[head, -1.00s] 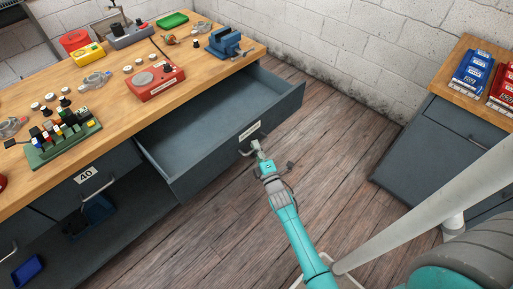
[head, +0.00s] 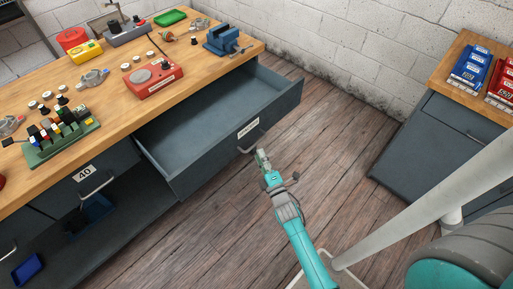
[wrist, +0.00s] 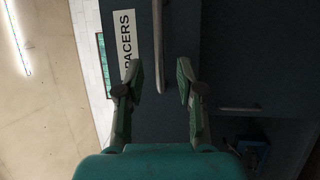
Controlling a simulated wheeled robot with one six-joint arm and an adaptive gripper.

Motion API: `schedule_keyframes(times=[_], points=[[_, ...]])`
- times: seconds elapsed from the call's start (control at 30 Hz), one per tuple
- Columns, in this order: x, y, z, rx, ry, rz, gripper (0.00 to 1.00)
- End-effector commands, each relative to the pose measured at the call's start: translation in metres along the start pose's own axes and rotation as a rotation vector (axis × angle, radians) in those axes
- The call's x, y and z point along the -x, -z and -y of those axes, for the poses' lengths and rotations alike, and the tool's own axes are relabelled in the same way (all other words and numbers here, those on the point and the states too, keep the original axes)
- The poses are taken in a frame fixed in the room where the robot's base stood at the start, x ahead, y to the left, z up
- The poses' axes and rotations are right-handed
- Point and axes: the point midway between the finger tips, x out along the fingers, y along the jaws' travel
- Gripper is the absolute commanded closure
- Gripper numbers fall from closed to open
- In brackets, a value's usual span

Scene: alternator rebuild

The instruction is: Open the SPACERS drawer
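The SPACERS drawer (head: 210,168) stands pulled far out of the workbench, and its visible inside is empty. Its white label (head: 248,128) reads SPACERS in the wrist view (wrist: 125,45), partly covered by a finger. The drawer's bar handle (head: 251,148) is on the front below the label; it also shows in the wrist view (wrist: 158,50). My gripper (head: 262,156) is just in front of the handle and apart from it. In the wrist view my gripper (wrist: 160,82) is open, its fingers spread and empty, with the handle beyond the gap between them.
The wooden benchtop (head: 110,130) holds a red device (head: 153,80), a blue vise (head: 226,40) and a green rack (head: 62,138). A drawer labelled 40 (head: 84,174) is at lower left. A second cabinet (head: 425,150) with blue and red bins stands right. The wooden floor between is clear.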

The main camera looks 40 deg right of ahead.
Motion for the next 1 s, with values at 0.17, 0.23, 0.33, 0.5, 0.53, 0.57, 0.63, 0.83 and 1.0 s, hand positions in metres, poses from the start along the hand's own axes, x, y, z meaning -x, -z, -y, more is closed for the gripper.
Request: schedule_keyframes(times=[0.17,0.23,0.33,0.5,0.53,0.57,0.63,0.83,1.0], points=[[0.035,-0.001,0.001,0.000,0.002,0.002,0.63],[0.044,-0.001,0.001,0.000,0.002,0.002,0.63],[0.054,0.000,0.000,0.000,0.002,0.001,0.63],[0.061,0.000,0.000,0.000,0.000,0.000,0.63],[0.062,0.000,0.000,0.000,0.000,0.000,0.63],[0.062,0.000,0.000,0.000,0.000,0.000,0.63],[0.062,0.000,0.000,0.000,0.000,0.000,0.63],[0.061,0.000,0.000,0.000,0.000,0.000,0.63],[0.061,0.000,0.000,0.000,0.000,0.000,0.63]])
